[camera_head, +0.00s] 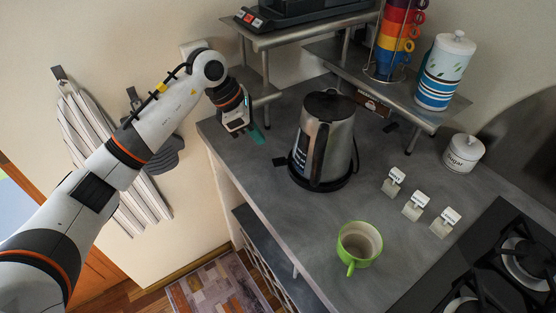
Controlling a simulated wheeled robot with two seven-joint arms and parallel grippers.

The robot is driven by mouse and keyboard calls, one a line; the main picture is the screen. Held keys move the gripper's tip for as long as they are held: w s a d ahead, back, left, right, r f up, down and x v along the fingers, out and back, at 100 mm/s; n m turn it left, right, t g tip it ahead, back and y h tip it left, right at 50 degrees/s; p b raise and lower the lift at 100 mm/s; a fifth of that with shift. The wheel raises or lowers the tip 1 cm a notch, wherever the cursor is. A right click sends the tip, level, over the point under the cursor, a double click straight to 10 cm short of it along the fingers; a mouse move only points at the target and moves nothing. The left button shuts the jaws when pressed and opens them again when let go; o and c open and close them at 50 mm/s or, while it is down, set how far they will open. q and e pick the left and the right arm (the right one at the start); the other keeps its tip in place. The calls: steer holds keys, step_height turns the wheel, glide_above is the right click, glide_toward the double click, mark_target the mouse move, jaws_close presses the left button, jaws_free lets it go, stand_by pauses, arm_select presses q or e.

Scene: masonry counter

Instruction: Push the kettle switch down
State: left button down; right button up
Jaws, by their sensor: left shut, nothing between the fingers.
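A steel kettle (340,143) with a black lid and black handle stands upright on its dark base, on the grey counter (290,222). The handle faces the front. I cannot make out the kettle switch at this size. My left gripper (257,135) is at the counter's left side, to the left of the kettle and apart from it. Its fingers are shut and hold nothing. My right gripper is not in view.
A green mug (358,246) stands in front of the kettle. Several small white-topped items (415,205) and a sugar jar (463,153) are to the right, near the black stove (500,265). Raised shelves (300,33) with stacked cups (395,40) and a canister (443,72) stand behind.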

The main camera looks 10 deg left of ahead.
mark_target(276, 161)
arm_select(q)
steer(key=shift+b+x, duration=1.55)
steer(key=shift+x, duration=2)
steer(key=shift+s, duration=0.1)
step_height(276, 161, down, 2)
steer(key=shift+f+b, duration=0.1)
steer(key=shift+b, duration=0.9)
steer(key=shift+s+a+r, duration=0.2)
steer(key=shift+a+r, duration=0.15)
steer(key=shift+a, duration=0.4)
steer(key=shift+s+a+r, duration=0.25)
steer(key=shift+a+r, duration=0.1)
steer(key=shift+a, duration=0.4)
steer(key=shift+d, duration=0.1)
